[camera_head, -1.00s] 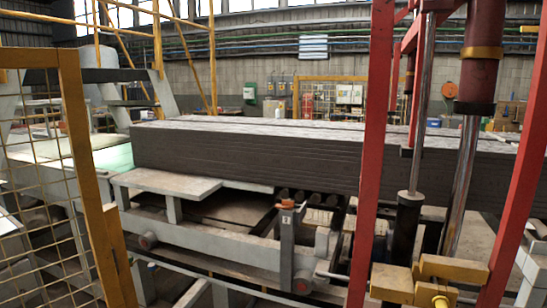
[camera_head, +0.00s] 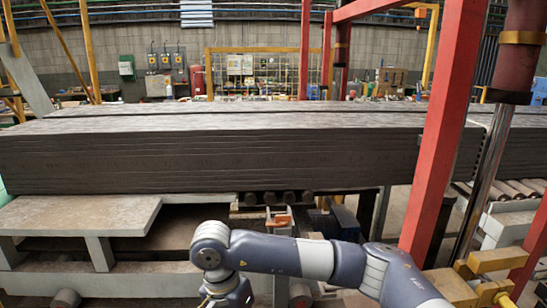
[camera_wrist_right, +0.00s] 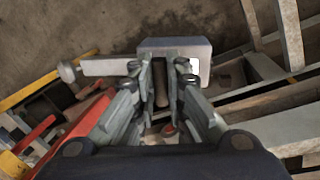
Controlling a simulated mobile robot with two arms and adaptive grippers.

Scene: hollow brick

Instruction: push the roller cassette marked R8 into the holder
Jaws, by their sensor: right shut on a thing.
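My right arm comes in from the right in the head view, and its wrist points down at the bottom edge, so its fingertips are out of that picture. In the right wrist view my right gripper (camera_wrist_right: 165,75) has its fingers close together at a pale grey block (camera_wrist_right: 175,43). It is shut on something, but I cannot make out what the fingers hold. Dark rollers (camera_head: 275,198) show in a row beneath the stack of slabs in the head view. I cannot read an R8 mark or tell the cassette from its holder. My left gripper is not in view.
A long dark stack of slabs (camera_head: 230,160) lies across the middle. A pale bench (camera_head: 75,215) stands at the left. A red post (camera_head: 445,130) rises at the right, with yellow blocks (camera_head: 495,262) low beside it. An orange-topped post (camera_head: 281,222) stands behind my right arm.

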